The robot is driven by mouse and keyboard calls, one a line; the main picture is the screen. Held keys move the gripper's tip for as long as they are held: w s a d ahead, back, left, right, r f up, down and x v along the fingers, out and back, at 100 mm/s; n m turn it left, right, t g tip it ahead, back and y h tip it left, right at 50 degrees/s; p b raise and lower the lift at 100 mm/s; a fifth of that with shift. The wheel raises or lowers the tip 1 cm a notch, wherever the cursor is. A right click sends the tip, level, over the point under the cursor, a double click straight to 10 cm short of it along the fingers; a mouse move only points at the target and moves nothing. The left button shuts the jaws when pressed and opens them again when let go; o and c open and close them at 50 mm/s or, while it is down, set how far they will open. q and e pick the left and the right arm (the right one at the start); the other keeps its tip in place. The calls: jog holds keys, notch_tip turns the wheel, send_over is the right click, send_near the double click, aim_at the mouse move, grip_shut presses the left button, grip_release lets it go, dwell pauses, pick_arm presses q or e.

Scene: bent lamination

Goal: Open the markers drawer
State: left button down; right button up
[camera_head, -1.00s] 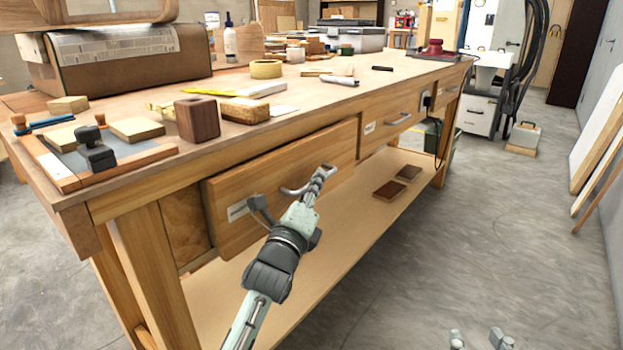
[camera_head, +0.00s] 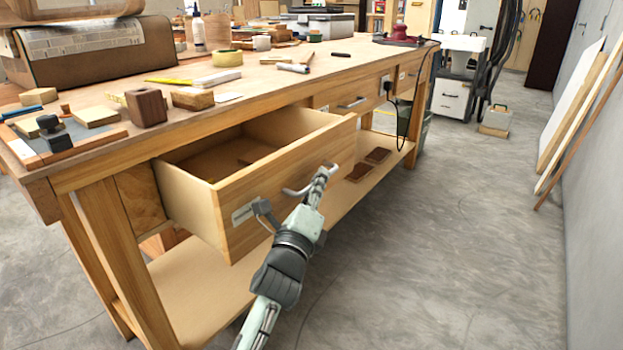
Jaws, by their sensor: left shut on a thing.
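The nearest drawer (camera_head: 285,181) of the wooden workbench is pulled well out, and its open box shows from above. Its front carries a label (camera_head: 243,214), partly hidden by my gripper and too small to read. My left gripper (camera_head: 318,183) is at the drawer's metal handle (camera_head: 297,191) and is shut on it. The inside of the drawer (camera_head: 215,160) is brown, with a small dark item or shadow that I cannot make out. Farther along the bench, another drawer with a handle (camera_head: 352,103) is shut. My right gripper is not in view.
The bench top (camera_head: 265,88) holds wooden blocks, a tape roll (camera_head: 228,58) and several tools. The concrete floor (camera_head: 450,230) to the right is open, with boards leaning on the wall.

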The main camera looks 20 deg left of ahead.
pick_arm(q)
jog(key=shift+s+d, duration=0.3)
jog(key=shift+d, duration=0.5)
jog(key=c, duration=1.6)
grip_release()
jog(key=shift+s, duration=0.15)
jog(key=v, duration=0.7)
jog(key=shift+s, duration=0.15)
